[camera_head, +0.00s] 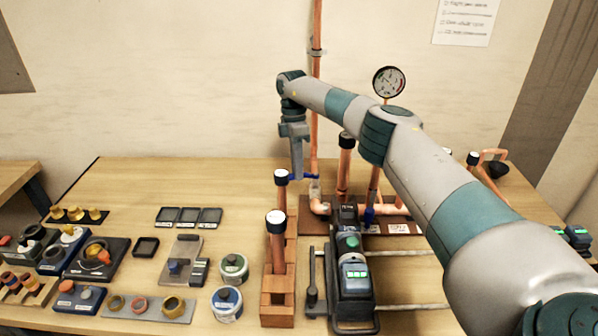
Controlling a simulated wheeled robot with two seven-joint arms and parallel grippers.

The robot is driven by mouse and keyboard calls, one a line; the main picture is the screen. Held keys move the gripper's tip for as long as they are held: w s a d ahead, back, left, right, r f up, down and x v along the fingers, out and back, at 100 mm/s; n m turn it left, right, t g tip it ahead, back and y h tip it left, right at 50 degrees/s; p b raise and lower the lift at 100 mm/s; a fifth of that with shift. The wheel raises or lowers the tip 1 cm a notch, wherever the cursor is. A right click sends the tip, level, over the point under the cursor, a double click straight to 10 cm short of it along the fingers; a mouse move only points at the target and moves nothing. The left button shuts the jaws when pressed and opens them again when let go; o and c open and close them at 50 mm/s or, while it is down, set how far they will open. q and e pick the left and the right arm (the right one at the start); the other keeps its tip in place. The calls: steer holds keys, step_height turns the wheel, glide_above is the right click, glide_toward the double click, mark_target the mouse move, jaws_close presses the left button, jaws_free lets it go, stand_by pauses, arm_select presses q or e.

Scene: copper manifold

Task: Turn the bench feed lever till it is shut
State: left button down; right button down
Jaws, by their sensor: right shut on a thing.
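The bench feed lever (309,177) is a small blue handle on the vertical copper feed pipe (317,100), just above the joint where the pipe meets the dark base. It lies roughly level and points left of the pipe. My right gripper (299,177) reaches down from above and is shut on the lever's left end. Its fingers hide part of the lever. My left gripper is out of view.
A pressure gauge (388,82) stands behind my right arm. Copper stubs with black and white caps stand in a wooden block (278,290). A dark machine (352,275) sits in front. Rings, tins (227,304) and trays crowd the left side.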

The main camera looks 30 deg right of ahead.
steer(key=m, duration=0.1)
steer(key=w+m, duration=0.1)
steer(key=d+m, duration=0.1)
steer(key=shift+w+r+m+y, duration=0.2)
steer(key=shift+w+m+y, duration=0.1)
steer(key=shift+m, duration=0.1)
steer(key=shift+r, duration=0.1)
steer(key=c, duration=1.7)
jaws_free()
steer(key=shift+w, duration=0.1)
steer(key=shift+f, duration=0.2)
